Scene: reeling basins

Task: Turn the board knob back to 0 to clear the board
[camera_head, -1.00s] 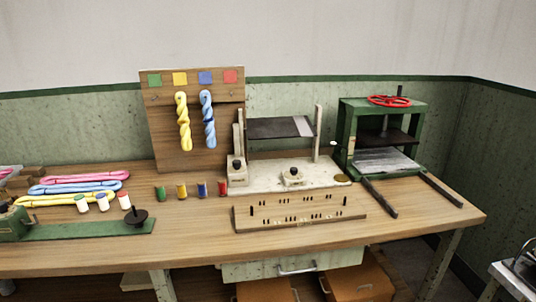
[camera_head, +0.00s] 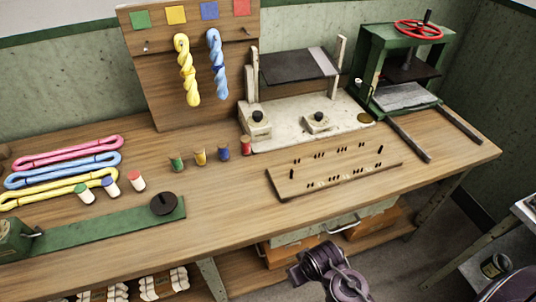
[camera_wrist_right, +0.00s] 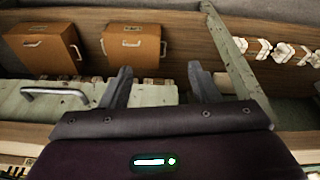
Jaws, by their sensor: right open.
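The cream machine base (camera_head: 285,127) stands at the back of the bench with a dark raised plate above it. Two dark knobs sit on square cream mounts on this base: a left knob (camera_head: 258,116) and a right knob (camera_head: 318,117). I cannot tell which is the board knob, and their dial marks are too small to read. A wooden board with rows of dark slots (camera_head: 335,168) lies in front. In the right wrist view my right gripper (camera_wrist_right: 160,85) is open and empty, with the bench drawer and orange boxes beyond it. My left gripper is out of view.
A green press with a red wheel (camera_head: 419,29) stands right of the base, its two dark rails reaching forward. Small coloured spools (camera_head: 223,152) stand left of the slotted board. Yarn skeins (camera_head: 62,167) and a green bar (camera_head: 110,232) lie at left. The bench's front middle is clear.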

